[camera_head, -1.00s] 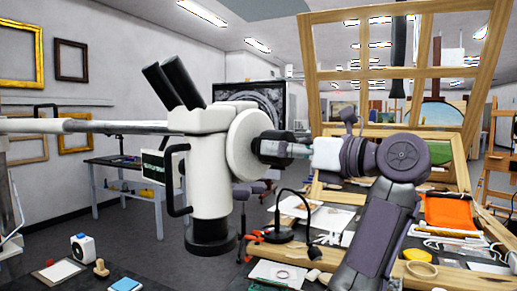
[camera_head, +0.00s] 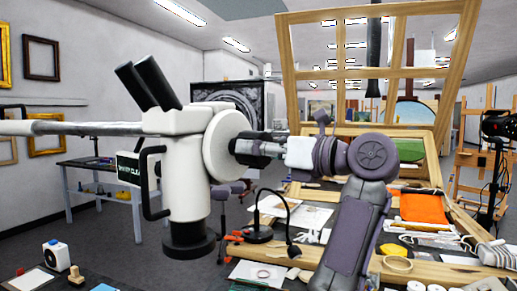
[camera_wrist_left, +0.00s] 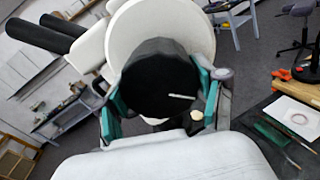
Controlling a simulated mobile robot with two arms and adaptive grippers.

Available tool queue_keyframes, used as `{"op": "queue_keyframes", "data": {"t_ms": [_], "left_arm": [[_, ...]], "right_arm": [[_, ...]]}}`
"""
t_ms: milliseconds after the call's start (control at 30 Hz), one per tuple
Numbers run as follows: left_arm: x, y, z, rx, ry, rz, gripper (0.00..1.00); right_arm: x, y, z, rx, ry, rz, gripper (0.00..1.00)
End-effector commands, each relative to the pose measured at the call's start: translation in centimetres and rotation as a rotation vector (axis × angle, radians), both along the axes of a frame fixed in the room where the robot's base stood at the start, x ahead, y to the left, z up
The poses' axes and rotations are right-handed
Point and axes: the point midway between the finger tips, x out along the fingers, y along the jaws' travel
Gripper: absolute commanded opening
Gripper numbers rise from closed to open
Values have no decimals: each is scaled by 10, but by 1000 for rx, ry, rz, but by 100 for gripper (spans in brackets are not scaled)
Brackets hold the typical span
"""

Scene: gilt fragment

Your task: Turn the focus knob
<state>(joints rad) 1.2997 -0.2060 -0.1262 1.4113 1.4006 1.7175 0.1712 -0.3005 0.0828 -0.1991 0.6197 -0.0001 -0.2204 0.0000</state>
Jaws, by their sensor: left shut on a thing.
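My left gripper (camera_head: 246,148) reaches the knob from the right. Its teal-edged fingers (camera_wrist_left: 160,95) lie on both sides of the knob, shut on it. The knob is mostly hidden by the gripper in the head view. My right gripper is not in view.
A black desk lamp (camera_head: 258,232) stands below my left arm. A wooden-framed table (camera_head: 440,272) with papers and an orange cloth (camera_head: 422,208) lies at right. A white-and-blue box (camera_head: 55,254) and a wooden stamp (camera_head: 76,274) are at lower left.

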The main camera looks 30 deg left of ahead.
Motion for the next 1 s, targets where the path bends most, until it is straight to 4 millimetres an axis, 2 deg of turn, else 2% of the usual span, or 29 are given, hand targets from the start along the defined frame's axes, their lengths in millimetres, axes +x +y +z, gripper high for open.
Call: {"op": "queue_keyframes", "data": {"t_ms": [133, 400, 433, 567, 867, 1000], "left_arm": [[1, 0, 0, 0, 76, -3, 35], [1, 0, 0, 2, 82, -1, 35], [1, 0, 0, 2, 82, -1, 73], [0, 0, 0, 2, 82, -1, 94], [0, 0, 0, 2, 81, 0, 95], [0, 0, 8, 2, 78, -1, 95]], "right_arm": [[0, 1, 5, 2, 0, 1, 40], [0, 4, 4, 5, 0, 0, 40], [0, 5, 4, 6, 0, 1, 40], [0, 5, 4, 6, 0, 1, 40], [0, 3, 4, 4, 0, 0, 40], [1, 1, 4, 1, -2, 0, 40]]}}
